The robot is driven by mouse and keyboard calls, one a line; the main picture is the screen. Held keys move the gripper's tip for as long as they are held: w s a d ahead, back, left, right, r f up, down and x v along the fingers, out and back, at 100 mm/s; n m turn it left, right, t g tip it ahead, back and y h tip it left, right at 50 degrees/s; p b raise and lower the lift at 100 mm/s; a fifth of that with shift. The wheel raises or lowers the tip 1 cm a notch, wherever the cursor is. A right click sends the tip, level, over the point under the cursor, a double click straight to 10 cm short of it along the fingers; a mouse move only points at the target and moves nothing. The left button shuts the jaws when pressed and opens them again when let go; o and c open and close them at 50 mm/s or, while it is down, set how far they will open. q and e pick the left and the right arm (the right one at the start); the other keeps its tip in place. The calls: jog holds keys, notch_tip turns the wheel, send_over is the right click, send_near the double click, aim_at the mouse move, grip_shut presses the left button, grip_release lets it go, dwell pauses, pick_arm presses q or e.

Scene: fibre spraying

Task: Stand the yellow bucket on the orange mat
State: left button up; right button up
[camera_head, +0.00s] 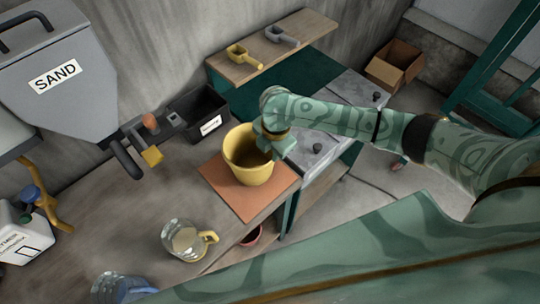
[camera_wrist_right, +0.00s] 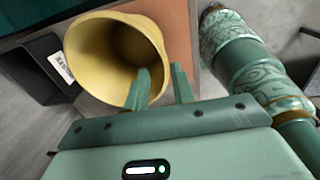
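The yellow bucket (camera_head: 249,157) appears to stand upright on the orange mat (camera_head: 232,201) in the head view, near the mat's far edge. In the right wrist view the bucket (camera_wrist_right: 92,42) shows its open mouth, with the mat (camera_wrist_right: 177,22) beside it. My right gripper (camera_head: 270,143) is at the bucket's right rim. In the wrist view its fingers (camera_wrist_right: 162,85) are spread, one inside the mouth and one outside, with a gap between them. The bucket's underside is hidden. My left gripper is not in view.
A black bin (camera_head: 203,112) stands just behind the bucket. A glass jug (camera_head: 184,241) with a yellow handle stands at the front of the worktable. A grey SAND hopper (camera_head: 58,75) hangs at the left. A grey-topped unit (camera_head: 325,150) adjoins the mat's right side.

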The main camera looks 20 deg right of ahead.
jog(key=r, duration=0.4)
jog(key=shift+s+d+p, duration=0.1)
jog(key=shift+s+p, duration=0.1)
jog(key=shift+p, duration=0.1)
